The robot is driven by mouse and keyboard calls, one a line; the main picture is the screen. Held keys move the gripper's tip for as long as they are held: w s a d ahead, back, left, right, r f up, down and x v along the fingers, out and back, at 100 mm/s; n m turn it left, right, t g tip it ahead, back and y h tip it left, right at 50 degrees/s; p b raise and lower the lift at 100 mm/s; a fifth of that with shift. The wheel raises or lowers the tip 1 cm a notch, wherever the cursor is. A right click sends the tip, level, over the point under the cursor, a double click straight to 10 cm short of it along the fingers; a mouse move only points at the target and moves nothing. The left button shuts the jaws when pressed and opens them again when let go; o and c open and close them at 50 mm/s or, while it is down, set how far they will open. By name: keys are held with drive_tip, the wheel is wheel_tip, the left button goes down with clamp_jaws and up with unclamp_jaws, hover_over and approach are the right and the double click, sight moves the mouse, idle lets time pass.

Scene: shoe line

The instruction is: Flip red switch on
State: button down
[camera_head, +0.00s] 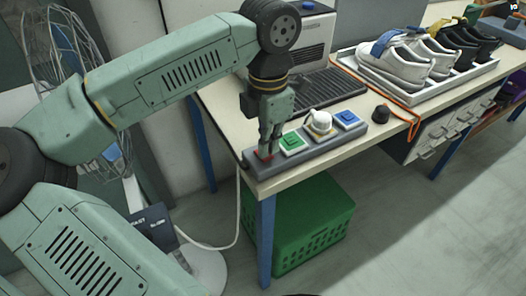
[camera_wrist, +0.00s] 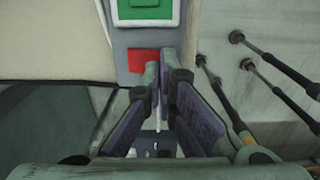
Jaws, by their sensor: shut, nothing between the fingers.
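The red switch (camera_wrist: 146,60) sits on a grey switch panel (camera_head: 321,150) near the front left corner of the table. In the head view only a little of the switch (camera_head: 264,155) shows beside my fingertips. My gripper (camera_head: 266,150) points down at the panel's left end, shut and empty. In the wrist view my gripper's fingertips (camera_wrist: 164,62) are at the right edge of the switch. I cannot tell whether they touch it. Part of the switch is hidden by a finger, and its on or off state does not show.
A green switch (camera_head: 292,143), a white knob (camera_head: 320,122) and a blue switch (camera_head: 347,120) share the panel. A dark knob (camera_head: 381,113) stands beyond it. A tray (camera_head: 492,68) with several shoes is further right. A green crate (camera_head: 312,220) stands under the table.

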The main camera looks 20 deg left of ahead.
drive_tip(key=shift+f+b, duration=0.75)
drive_tip(key=shift+f, duration=0.05)
idle(0.4)
drive_tip(key=shift+r+p, duration=2)
drive_tip(key=shift+r, duration=1.55)
drive_tip(key=shift+s+f, duration=0.1)
